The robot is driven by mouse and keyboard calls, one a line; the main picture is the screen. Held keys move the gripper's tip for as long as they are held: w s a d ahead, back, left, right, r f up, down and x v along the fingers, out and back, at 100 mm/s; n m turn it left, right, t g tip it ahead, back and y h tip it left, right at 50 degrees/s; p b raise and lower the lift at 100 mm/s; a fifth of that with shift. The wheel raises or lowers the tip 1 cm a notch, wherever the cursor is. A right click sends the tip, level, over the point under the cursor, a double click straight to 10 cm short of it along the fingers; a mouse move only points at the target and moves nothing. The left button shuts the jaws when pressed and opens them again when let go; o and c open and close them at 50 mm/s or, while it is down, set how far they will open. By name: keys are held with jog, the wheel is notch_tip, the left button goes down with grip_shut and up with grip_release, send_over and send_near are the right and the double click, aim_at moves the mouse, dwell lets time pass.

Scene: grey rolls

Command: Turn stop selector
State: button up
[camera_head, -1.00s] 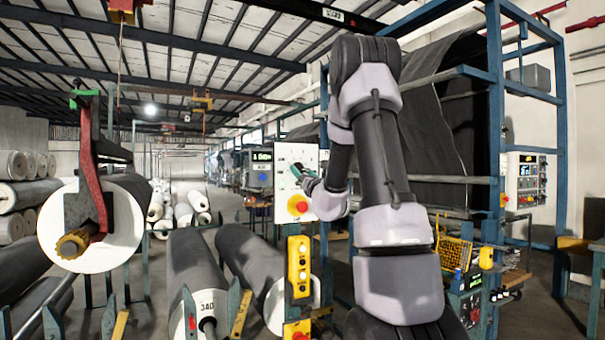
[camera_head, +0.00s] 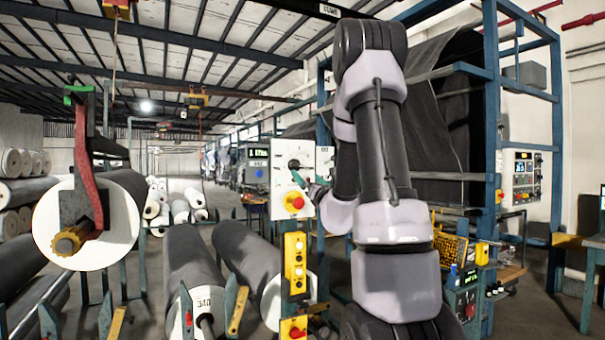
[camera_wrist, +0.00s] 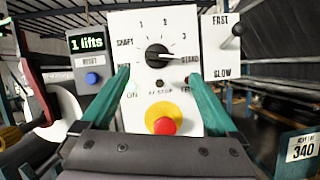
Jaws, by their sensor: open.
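A white control panel (camera_head: 281,180) stands left of my arm. In the wrist view, its black rotary knob (camera_wrist: 158,56) sits mid-panel among the marks 1, 2, 3, a SHAFT label and a partly legible right-hand label. The knob's white pointer line faces right, slightly downward. The knob also shows in the head view (camera_head: 294,164). A red mushroom button (camera_wrist: 164,121) on a yellow base is below it, under a small label ending in STOP. My gripper (camera_wrist: 158,76) is open and empty, its teal fingers spread either side of the knob and slightly below it, with no visible contact.
A display box (camera_wrist: 88,62) with a blue RESET button is on the left, a FAST/SLOW lever panel (camera_wrist: 222,48) on the right. A yellow push-button box (camera_head: 295,263) hangs below the panel. Large grey rolls (camera_head: 190,262) lie to the left, a blue frame (camera_head: 490,150) stands right.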

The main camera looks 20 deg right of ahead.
jog(key=shift+v, duration=1.45)
